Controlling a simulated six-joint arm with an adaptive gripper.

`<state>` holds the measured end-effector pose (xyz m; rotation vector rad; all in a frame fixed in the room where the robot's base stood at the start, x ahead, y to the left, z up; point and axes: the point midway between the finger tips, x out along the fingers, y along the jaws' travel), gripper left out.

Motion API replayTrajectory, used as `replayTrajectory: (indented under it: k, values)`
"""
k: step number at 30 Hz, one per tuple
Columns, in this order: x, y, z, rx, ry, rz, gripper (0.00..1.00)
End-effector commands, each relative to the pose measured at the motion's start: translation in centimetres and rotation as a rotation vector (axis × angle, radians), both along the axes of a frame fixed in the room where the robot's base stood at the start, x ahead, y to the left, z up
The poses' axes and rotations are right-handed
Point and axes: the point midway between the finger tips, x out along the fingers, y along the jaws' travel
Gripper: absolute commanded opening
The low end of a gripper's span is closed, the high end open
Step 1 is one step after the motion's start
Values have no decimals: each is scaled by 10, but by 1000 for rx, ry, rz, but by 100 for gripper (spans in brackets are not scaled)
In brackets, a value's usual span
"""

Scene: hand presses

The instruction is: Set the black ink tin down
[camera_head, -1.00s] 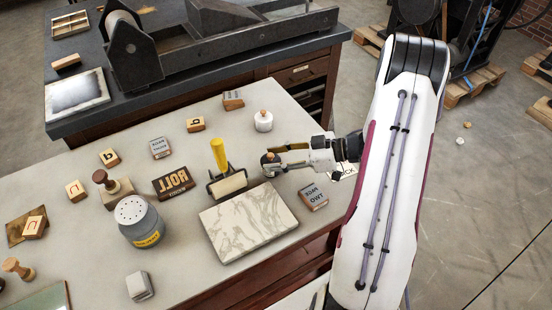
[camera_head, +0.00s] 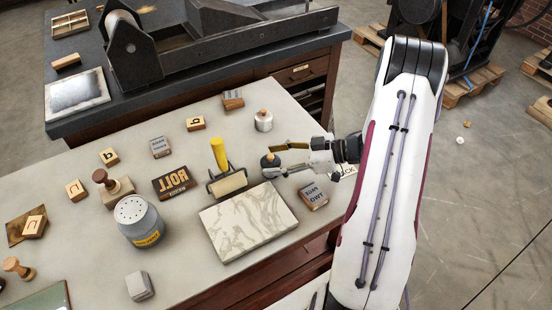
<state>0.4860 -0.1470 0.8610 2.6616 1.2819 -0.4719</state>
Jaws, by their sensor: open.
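The gripper is open. Whether a finger still touches the tin is too small to tell.
The roller (camera_head: 226,184) stands close left of the tin, and a marbled slab (camera_head: 248,222) lies in front. A type block (camera_head: 313,196) lies to the right. Several wooden blocks and a grey shaker can (camera_head: 138,222) fill the left.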

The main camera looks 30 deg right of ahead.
Motion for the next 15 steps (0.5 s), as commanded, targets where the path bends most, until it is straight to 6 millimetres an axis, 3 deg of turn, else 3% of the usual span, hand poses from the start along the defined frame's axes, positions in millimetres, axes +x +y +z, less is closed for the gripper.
replayTrajectory:
  k: [6,15]
  values:
    - [-1,-1,4,0,0,-1,54]
    - [-18,-24,14,-1,-2,-2,54]
